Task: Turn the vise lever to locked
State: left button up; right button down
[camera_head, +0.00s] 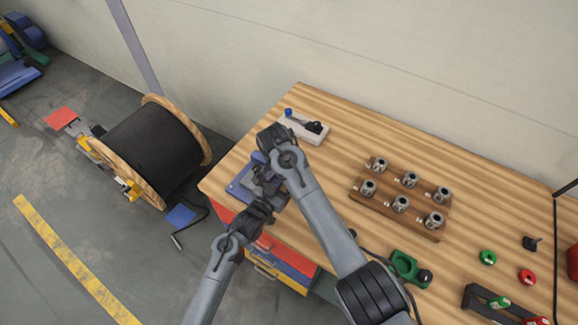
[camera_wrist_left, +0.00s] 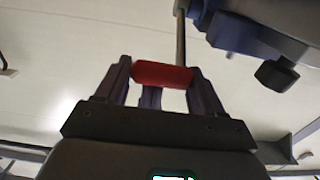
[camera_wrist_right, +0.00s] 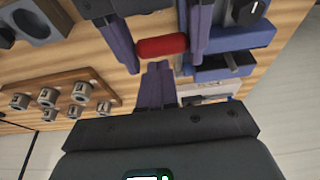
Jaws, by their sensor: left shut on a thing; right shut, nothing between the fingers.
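The blue vise (camera_head: 238,189) sits at the front left corner of the workbench, partly hidden by my arms in the head view. Its body also shows in the left wrist view (camera_wrist_left: 250,38) and in the right wrist view (camera_wrist_right: 225,45). The red lever grip (camera_wrist_left: 163,75) is on a thin rod leading to the vise. My left gripper (camera_wrist_left: 162,80) is shut on this red grip, one finger at each end; the grip also shows in the right wrist view (camera_wrist_right: 162,46). My right gripper (camera_wrist_right: 156,72) is shut and empty, its tips close beside the red grip.
A wooden rack (camera_head: 400,222) with several metal collars lies to the right. A pale block with a blue-knobbed lever (camera_head: 303,128) stands behind the vise. Green fixtures (camera_head: 408,268) are near the front edge. A large black cable reel (camera_head: 152,150) stands on the floor at left.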

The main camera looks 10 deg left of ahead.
jog(key=shift+s+a+f+t, duration=0.1)
jog(key=shift+s+f+t, duration=0.35)
jog(key=shift+f, duration=0.25)
pick_arm(q)
jog(key=shift+r, duration=0.15)
pick_arm(e)
jog(key=shift+s+a+f, duration=0.1)
jog(key=shift+f, duration=0.05)
pick_arm(q)
jog(key=shift+r, duration=0.15)
jog(key=o, duration=1.3)
jog(key=shift+c, duration=0.2)
pick_arm(e)
jog(key=shift+f, duration=0.1)
pick_arm(q)
jog(key=shift+o, duration=0.9)
jog(key=shift+s+a, duration=0.1)
jog(key=shift+f, duration=0.2)
pick_arm(e)
jog(key=shift+r, duration=0.2)
pick_arm(q)
jog(key=shift+s+f, duration=0.1)
